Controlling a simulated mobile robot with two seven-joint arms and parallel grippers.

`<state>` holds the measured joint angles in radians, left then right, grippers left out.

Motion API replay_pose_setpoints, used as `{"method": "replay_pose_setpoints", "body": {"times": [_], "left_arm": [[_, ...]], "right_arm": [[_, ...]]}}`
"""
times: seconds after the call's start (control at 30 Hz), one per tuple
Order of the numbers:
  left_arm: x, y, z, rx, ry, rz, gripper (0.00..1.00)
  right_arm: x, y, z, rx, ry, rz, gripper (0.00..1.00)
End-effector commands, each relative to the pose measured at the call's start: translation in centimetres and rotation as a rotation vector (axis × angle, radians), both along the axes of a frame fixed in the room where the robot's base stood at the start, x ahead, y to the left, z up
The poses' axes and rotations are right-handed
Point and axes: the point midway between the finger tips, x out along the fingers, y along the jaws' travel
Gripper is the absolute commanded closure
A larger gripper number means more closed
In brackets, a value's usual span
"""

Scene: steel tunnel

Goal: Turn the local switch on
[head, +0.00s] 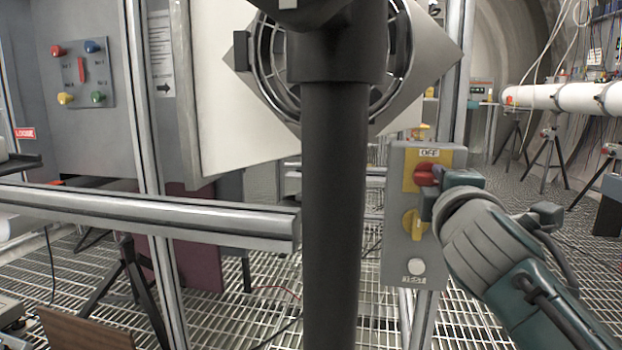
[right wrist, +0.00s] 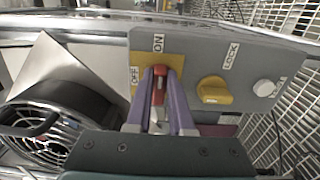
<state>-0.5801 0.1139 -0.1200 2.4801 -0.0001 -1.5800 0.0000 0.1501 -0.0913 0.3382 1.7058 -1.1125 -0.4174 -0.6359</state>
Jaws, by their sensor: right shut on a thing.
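The local switch is a red handle (head: 427,174) on a yellow plate (head: 411,184) at the top of a grey control box (head: 397,160). My right gripper (head: 432,190) reaches it from the right. In the right wrist view, the purple fingers of my right gripper (right wrist: 159,95) are shut on the red handle (right wrist: 159,82), one on each side. The ON label (right wrist: 158,42) is straight beyond the handle there, and the OFF label (right wrist: 135,76) is to its left. The handle looks roughly in line with ON; the fingers partly hide it. My left gripper is out of view.
Below the switch are a yellow knob (head: 413,223) and a white button (head: 416,267). A round fan (head: 268,60) is left of the box. A metal rail (head: 150,208) crosses the left side. A panel with coloured buttons (head: 82,75) is at upper left.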

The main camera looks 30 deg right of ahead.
Motion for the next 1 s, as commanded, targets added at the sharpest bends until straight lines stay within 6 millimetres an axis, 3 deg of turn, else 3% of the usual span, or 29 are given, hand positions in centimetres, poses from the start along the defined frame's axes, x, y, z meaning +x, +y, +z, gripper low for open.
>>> {"method": "replay_pose_setpoints", "body": {"times": [0.43,0.47,0.7,1.0], "left_arm": [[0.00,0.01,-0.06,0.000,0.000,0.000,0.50],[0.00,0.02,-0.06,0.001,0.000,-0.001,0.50],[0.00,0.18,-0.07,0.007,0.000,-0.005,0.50],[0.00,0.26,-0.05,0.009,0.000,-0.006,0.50]], "right_arm": [[-0.05,-0.04,-0.23,0.015,-0.004,-0.002,1.00],[-0.05,-0.04,-0.23,0.015,-0.004,-0.002,0.79],[-0.03,-0.02,-0.13,0.011,-0.005,-0.001,0.52],[-0.01,-0.03,-0.04,0.009,-0.006,-0.001,0.50]]}}
